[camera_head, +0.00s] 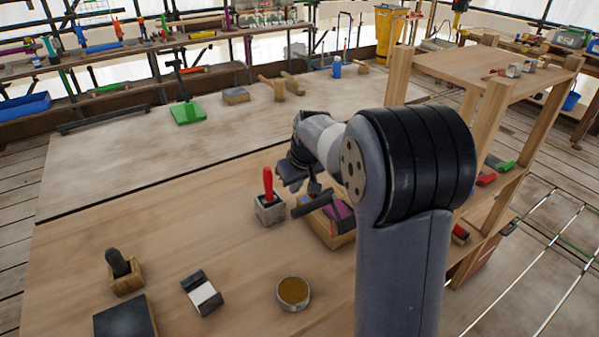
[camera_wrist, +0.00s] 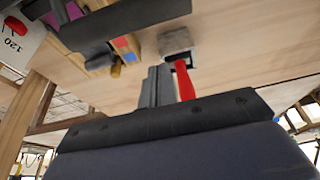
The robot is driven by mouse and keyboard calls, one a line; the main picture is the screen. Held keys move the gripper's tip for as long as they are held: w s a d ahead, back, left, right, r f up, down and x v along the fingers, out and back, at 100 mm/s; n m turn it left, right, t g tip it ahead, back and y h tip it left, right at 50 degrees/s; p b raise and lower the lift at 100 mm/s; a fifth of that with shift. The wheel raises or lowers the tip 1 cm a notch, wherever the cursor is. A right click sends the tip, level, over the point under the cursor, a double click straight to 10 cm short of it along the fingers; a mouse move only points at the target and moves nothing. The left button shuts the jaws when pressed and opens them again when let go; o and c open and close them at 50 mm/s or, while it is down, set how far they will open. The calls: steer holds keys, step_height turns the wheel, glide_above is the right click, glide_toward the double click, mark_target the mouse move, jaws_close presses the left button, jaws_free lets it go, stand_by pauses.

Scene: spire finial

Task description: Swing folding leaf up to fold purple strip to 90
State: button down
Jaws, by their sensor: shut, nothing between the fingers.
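The purple strip (camera_head: 341,209) lies in a wooden folding fixture (camera_head: 338,240) on the bench, partly hidden behind my arm. A dark bar (camera_head: 312,203), which looks like the folding leaf, sits at its left side. In the wrist view the dark bar (camera_wrist: 130,20) crosses the upper left, with a purple edge (camera_wrist: 72,12) beside it. Its exact angle is hard to tell. My gripper (camera_wrist: 155,85) is shut and empty, above the bench and apart from the bar. In the head view its fingers are small and dark.
A red-handled tool (camera_head: 268,185) stands in a grey block (camera_head: 270,210) left of the fixture; its red handle (camera_wrist: 184,80) appears close beside my fingers. A round tin (camera_head: 293,292) and a black-and-white block (camera_head: 203,293) lie nearer. A wooden shelf frame (camera_head: 490,110) stands right.

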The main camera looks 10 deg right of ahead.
mark_target(308, 204)
steer(key=shift+s+d+f+p, duration=0.1)
steer(key=shift+s+d+f, duration=0.1)
steer(key=shift+s, duration=0.4)
steer(key=shift+s+d+f+p, duration=0.1)
steer(key=shift+s+d+p, duration=0.1)
steer(key=shift+s, duration=0.35)
steer(key=shift+s+d+f+p, duration=0.1)
steer(key=shift+s+d+f, duration=0.1)
steer(key=shift+s, duration=0.4)
steer(key=shift+s+d+r+b, duration=0.15)
steer(key=shift+s+r, duration=0.1)
steer(key=shift+s, duration=0.25)
steer(key=shift+s+d+r+b, duration=0.15)
steer(key=shift+s+r, duration=0.1)
steer(key=shift+s, duration=0.25)
steer(key=shift+w, duration=0.1)
